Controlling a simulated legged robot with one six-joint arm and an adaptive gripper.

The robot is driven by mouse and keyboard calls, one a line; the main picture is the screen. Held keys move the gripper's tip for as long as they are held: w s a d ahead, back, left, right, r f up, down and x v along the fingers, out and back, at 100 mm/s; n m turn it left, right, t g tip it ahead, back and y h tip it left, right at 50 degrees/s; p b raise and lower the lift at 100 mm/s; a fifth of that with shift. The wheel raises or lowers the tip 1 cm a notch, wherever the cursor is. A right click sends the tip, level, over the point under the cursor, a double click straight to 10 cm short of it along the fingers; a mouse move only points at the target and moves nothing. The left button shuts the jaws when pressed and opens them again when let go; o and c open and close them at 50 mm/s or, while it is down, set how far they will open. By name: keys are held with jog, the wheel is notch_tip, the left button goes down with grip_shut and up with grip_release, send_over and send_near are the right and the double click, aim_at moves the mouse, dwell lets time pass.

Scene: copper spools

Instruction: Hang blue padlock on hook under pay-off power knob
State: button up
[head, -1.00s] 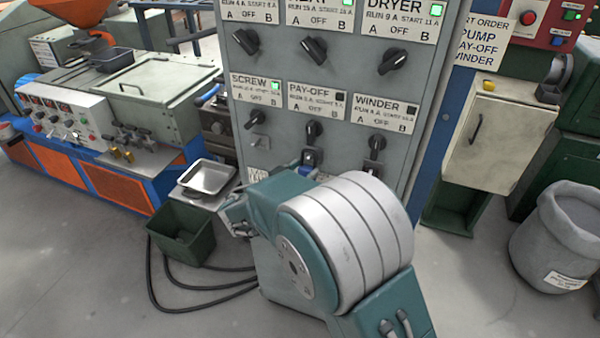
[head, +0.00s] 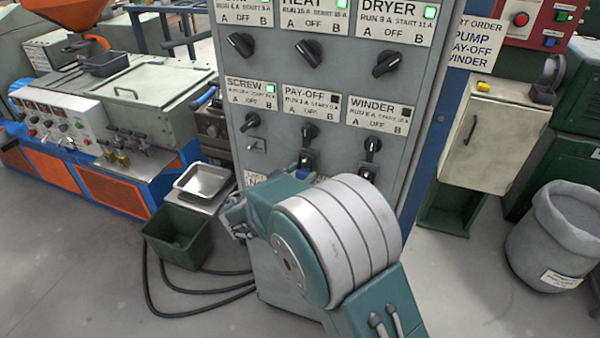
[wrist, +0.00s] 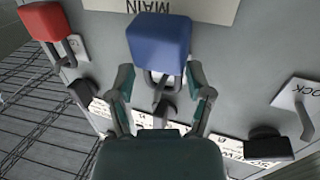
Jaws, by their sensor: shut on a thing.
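A blue padlock (wrist: 160,40) is held between the fingertips of my gripper (wrist: 160,78). Its shackle points toward the panel hook and black knob behind it in the wrist view; whether it touches the hook I cannot tell. In the head view only a bit of blue padlock (head: 308,177) shows past my arm. The pay-off power knob (head: 309,132) is in the panel's lower row, between screw and winder. The hook under it (head: 305,158) is just above the padlock and partly hidden.
A red padlock (wrist: 44,20) is on the panel beside the blue one in the wrist view. The screw knob (head: 251,121) and winder knob (head: 372,146) flank pay-off. A metal tray (head: 203,180) and green bin (head: 178,236) stand left of the panel.

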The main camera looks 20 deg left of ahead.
jog(key=o, duration=1.3)
jog(key=f+v, duration=0.1)
jog(key=v, duration=1.1)
jog(key=d+r+g+h, duration=0.1)
jog(key=d+r+g, duration=0.3)
jog(key=d, duration=0.8)
jog(key=d+r+g+h, duration=0.15)
jog(key=d+g, duration=0.35)
jog(key=d, duration=0.8)
jog(key=shift+s+d+r+n+g+y, duration=0.2)
jog(key=shift+s+d+r+n+y, duration=0.4)
jog(key=shift+s+d+y, duration=1.8)
jog(key=shift+s+d+r+n+g+y, duration=0.2)
jog(key=shift+s+d+r+n+y, duration=0.4)
jog(key=shift+s+d, duration=1.95)
jog(key=shift+s+d+r+n+g+y, duration=0.3)
jog(key=shift+s+d+n+y, duration=1.05)
jog(key=shift+s, duration=2.6)
